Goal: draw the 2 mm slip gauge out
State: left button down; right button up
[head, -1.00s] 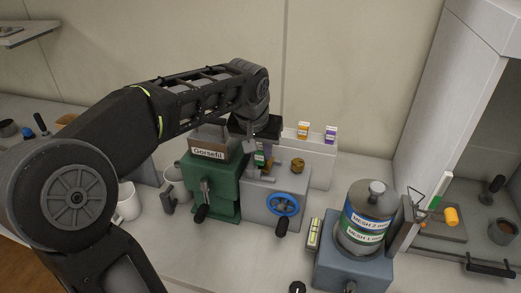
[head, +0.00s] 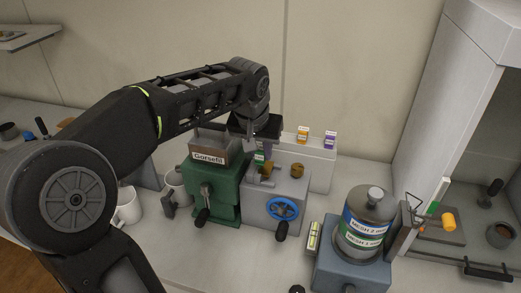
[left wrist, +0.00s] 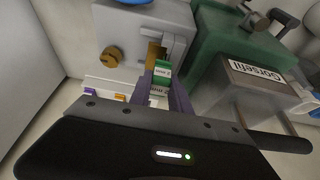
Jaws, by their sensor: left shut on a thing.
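The 2 mm slip gauge is a green-topped tag with a white label (left wrist: 161,76). It shows in the left wrist view between my fingers, and as a small green patch in the head view (head: 259,157). My left gripper (left wrist: 163,92) points down over the grey machine with the blue handwheel (head: 262,208) and is shut on the gauge. The gauge is beside the brass part at the machine's slot (left wrist: 155,52). Its lower end is hard to see, so I cannot tell whether it is clear of the slot. My right gripper is not in view.
The green Gorsefil machine (head: 214,180) stands directly left of the grey one. A white rack (head: 316,165) behind holds an orange tag (head: 302,134) and a purple tag (head: 329,140). The mesh canister (head: 366,222) stands at right. White mugs (head: 130,207) are at left.

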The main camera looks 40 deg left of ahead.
aim_at(260, 149)
pick_arm(q)
jog(key=shift+r+p, duration=1.55)
jog(key=shift+r, duration=0.75)
